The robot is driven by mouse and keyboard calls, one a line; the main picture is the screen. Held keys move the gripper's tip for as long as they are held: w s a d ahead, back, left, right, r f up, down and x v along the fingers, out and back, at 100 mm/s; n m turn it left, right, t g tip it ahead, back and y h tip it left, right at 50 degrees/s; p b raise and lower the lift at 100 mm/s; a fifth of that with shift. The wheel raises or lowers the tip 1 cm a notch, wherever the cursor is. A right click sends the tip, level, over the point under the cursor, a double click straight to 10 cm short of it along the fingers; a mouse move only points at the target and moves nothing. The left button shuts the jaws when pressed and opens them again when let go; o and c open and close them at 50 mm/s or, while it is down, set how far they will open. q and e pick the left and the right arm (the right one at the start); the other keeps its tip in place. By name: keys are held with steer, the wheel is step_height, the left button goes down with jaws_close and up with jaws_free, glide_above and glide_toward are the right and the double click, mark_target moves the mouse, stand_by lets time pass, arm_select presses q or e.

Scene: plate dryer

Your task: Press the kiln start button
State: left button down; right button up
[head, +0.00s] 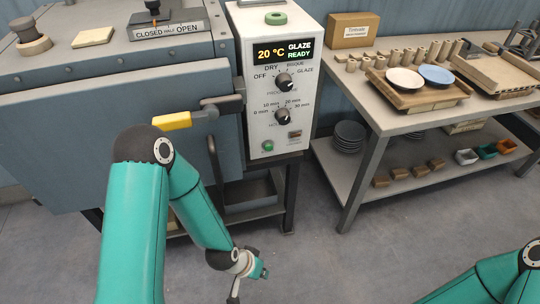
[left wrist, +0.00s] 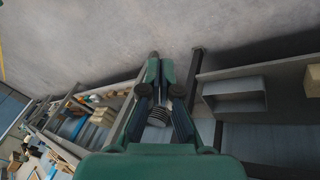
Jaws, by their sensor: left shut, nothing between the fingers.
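The kiln control box (head: 276,75) is a white panel whose display reads 20 °C, GLAZE, READY. A small round green button (head: 268,146) sits low on its front, with a small reddish-brown switch (head: 295,135) up and to its right. The upper knob points toward GLAZE. My left gripper (head: 236,292) is low in front of the kiln, well below the button and apart from it. Its fingers (left wrist: 160,70) are shut and empty in the left wrist view. The button cannot be made out there. My right gripper is out of view; only my right arm shows at bottom right.
The blue-grey kiln (head: 70,110) stands at left, its yellow handle (head: 185,120) sticking out beside the box. A work table (head: 400,118) with pottery and two plates stands at right, with a lower shelf. The floor in front (head: 330,260) is clear.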

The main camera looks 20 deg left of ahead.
mark_target(269, 147)
arm_select(q)
steer(key=w+a+f+m+t+b, duration=0.1)
steer(key=w+m+t+b, duration=0.4)
steer(key=w, duration=0.5)
steer(key=w+a+r+m+t+y+b, duration=0.1)
steer(key=w+a+r+m+t+b, duration=0.1)
steer(key=w+r+m+t+b, duration=0.5)
steer(key=w+r+m+b, duration=0.1)
steer(key=w+r+b, duration=0.5)
steer(key=w+r, duration=0.1)
steer(key=shift+r+b, duration=0.2)
steer(key=shift+b, duration=0.1)
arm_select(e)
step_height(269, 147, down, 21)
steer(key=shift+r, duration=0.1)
arm_select(q)
steer(key=w+a+p, duration=0.1)
steer(key=w+a, duration=0.4)
steer(key=w, duration=0.2)
steer(key=shift+w, duration=0.15)
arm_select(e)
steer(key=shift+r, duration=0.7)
